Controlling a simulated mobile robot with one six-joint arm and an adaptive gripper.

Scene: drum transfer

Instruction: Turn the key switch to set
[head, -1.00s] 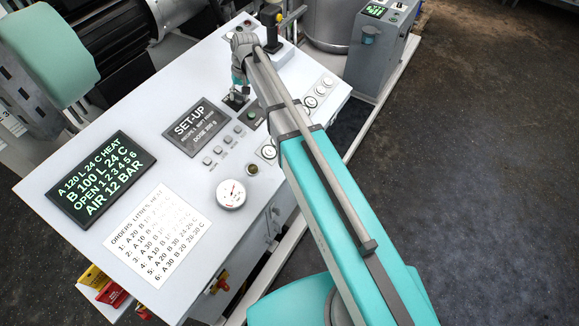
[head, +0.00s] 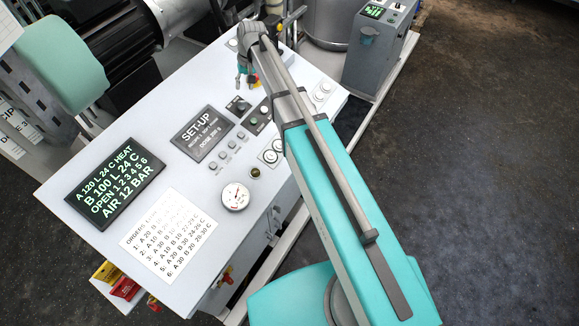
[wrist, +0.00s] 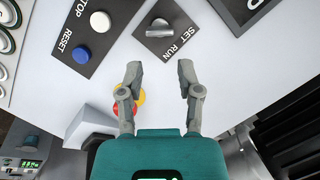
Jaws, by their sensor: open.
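The key switch (wrist: 160,29) is a grey bar handle on a dark plate, at the top of the wrist view. The words SET and RUN are printed beside it. Its bar lies roughly level in that picture, with one end towards the lettering; I cannot tell for sure which setting it is at. In the head view the switch (head: 238,106) sits on the white console top, clear of my gripper (head: 246,77). In the wrist view my gripper (wrist: 160,73) is open and empty, its fingertips apart from the switch.
A red and yellow button (wrist: 138,98) shows behind the left finger in the wrist view. A blue RESET button (wrist: 81,54) and a white button (wrist: 100,21) are left of the switch. The SET-UP display (head: 202,135) is on the console (head: 150,170).

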